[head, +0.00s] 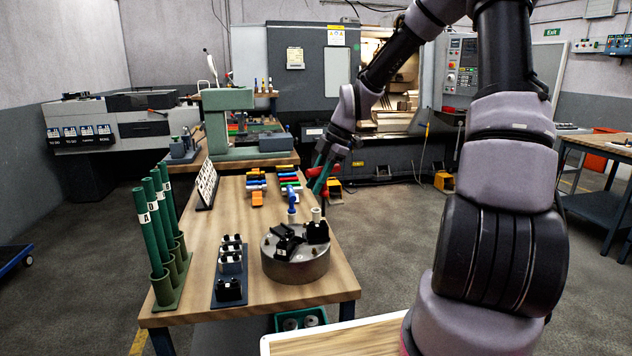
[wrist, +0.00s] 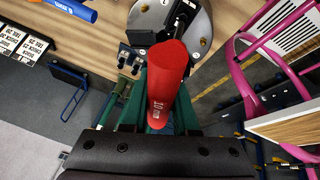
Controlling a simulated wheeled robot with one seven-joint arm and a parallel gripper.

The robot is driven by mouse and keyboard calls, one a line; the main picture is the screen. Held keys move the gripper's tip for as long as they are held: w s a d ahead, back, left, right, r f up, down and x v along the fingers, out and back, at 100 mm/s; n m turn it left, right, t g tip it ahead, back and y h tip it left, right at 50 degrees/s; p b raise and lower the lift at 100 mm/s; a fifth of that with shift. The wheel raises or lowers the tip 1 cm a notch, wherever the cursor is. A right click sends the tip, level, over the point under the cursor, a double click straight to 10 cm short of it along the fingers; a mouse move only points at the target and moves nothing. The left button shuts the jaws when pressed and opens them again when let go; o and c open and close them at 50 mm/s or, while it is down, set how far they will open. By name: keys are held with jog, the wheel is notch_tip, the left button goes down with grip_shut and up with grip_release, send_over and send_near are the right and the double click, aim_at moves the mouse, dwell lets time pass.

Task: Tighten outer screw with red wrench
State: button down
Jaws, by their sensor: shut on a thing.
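My gripper (head: 320,178) has green fingers and is shut on the red wrench (head: 314,172), above the table's right edge and beyond the chuck. In the wrist view the red wrench (wrist: 168,85) fills the middle between the fingers, its thick end toward the chuck. The grey round chuck (head: 296,267) lies on the table with black jaws (head: 317,232) on it; part of the chuck (wrist: 200,22) shows at the top of the wrist view. The wrench appears apart from the chuck. I cannot make out the outer screw.
Left of the chuck is a dark tray (head: 229,292) with black jaw blocks. A rack of green tubes (head: 160,235) stands on the left edge. Coloured tools (head: 257,185) and a sign board (head: 207,186) are farther back. Bare wood lies between the tray and chuck.

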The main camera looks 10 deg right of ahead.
jog(key=shift+s+d+f+n+g+h, duration=0.1)
jog(key=shift+s+f+n+g+h, duration=0.15)
jog(key=shift+n+g, duration=0.85)
jog(key=shift+s+d+f+n+g+h, duration=0.15)
jog(key=shift+s+f+n, duration=0.05)
jog(key=shift+n, duration=1.85)
jog(key=shift+s+d+f+n+g+h, duration=0.1)
jog(key=shift+s+f+n+g+h, duration=0.15)
jog(key=shift+n+g, duration=0.85)
jog(key=shift+f+n+t, duration=0.35)
jog(key=shift+f+t, duration=0.1)
jog(key=shift+f, duration=0.1)
jog(key=shift+w+a+m+t+y, duration=0.1)
jog(key=shift+m+t+y, duration=0.15)
jog(key=shift+m, duration=0.45)
jog(key=shift+w+a+m+t+y, duration=0.1)
jog(key=shift+m+t, duration=0.15)
jog(key=shift+m, duration=0.45)
jog(key=shift+w+a+m+t, duration=0.15)
jog(key=shift+m+t, duration=0.45)
jog(key=shift+m, duration=0.8)
jog(key=shift+y, duration=0.3)
